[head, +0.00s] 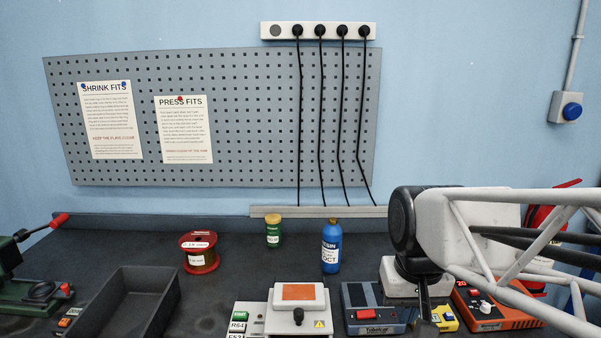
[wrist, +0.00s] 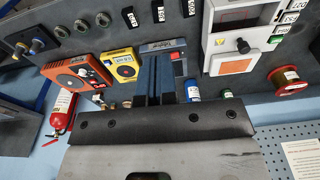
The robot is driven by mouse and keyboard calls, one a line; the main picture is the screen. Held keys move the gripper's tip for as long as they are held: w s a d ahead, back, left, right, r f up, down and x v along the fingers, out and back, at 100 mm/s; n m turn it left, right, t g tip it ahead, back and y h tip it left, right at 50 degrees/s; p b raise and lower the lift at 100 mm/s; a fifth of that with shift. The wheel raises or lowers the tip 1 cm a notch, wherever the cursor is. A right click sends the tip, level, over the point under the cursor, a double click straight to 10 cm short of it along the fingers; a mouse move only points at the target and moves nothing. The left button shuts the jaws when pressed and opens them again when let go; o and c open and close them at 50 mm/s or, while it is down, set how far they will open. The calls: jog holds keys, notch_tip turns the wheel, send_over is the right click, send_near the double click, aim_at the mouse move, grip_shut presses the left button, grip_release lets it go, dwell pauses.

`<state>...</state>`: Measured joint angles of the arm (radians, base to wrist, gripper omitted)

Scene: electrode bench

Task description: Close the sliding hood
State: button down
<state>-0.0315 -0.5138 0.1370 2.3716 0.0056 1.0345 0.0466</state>
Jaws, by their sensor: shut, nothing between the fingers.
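The hood (head: 298,292) looks to be the white cover with an orange window and a black front knob, on a pale unit at the lower middle of the head view. In the wrist view the hood (wrist: 232,66) is at the upper right. A dark-edged recess shows on its unit, on the knob side. My gripper (head: 425,308) is shut and empty, well to the right of the hood and apart from it. In the wrist view my gripper (wrist: 154,98) shows dark, over or near the blue-grey device. The lower front of the hood's unit is cut off in the head view.
A blue-grey device (head: 362,322) stands between my gripper and the hood. A dark tray (head: 122,300) lies left. An orange device (head: 487,306) is at right.

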jog(key=s+d+f+t, duration=0.1)
jog(key=s+f, duration=0.1)
jog(key=s, duration=0.4)
jog(key=shift+s+d+f, duration=0.15)
jog(key=shift+s+d, duration=0.15)
jog(key=shift+s, duration=0.1)
jog(key=c, duration=1.2)
grip_release()
jog(key=m+g, duration=0.2)
jog(key=m, duration=0.7)
send_over(299, 311)
notch_tip(299, 311, down, 4)
jog(key=shift+a+f, duration=0.1)
jog(key=shift+f, duration=3.85)
